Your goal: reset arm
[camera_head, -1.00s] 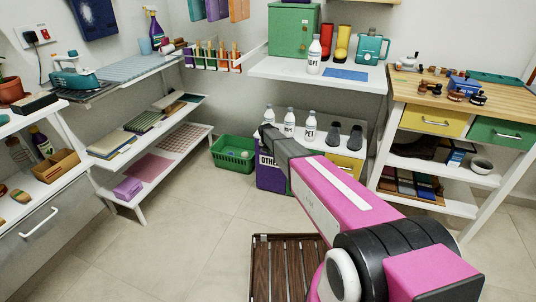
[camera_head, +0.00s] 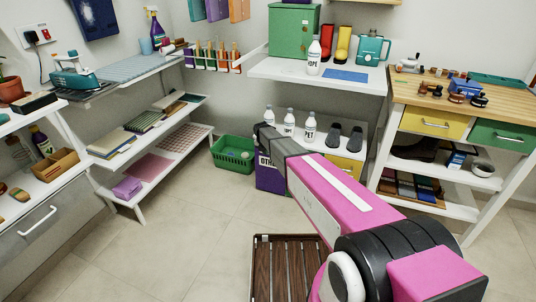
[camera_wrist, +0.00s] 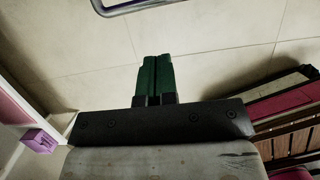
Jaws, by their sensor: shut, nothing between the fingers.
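My gripper (camera_wrist: 155,65) shows in the wrist view. Its two green fingers lie side by side and shut, with nothing between them. Bare floor tiles show beyond the fingertips. In the head view my pink and black arm reaches from the lower right toward the middle. Its dark grey far end is in front of the purple bin (camera_head: 268,178) and the low shelf of bottles. The fingers cannot be made out in that view.
A green basket (camera_head: 233,153) stands on the floor left of the purple bin. White bottles (camera_head: 309,128) stand on the low shelf behind my arm. A slatted wooden rack (camera_head: 283,268) lies below the arm. The floor at left centre is clear.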

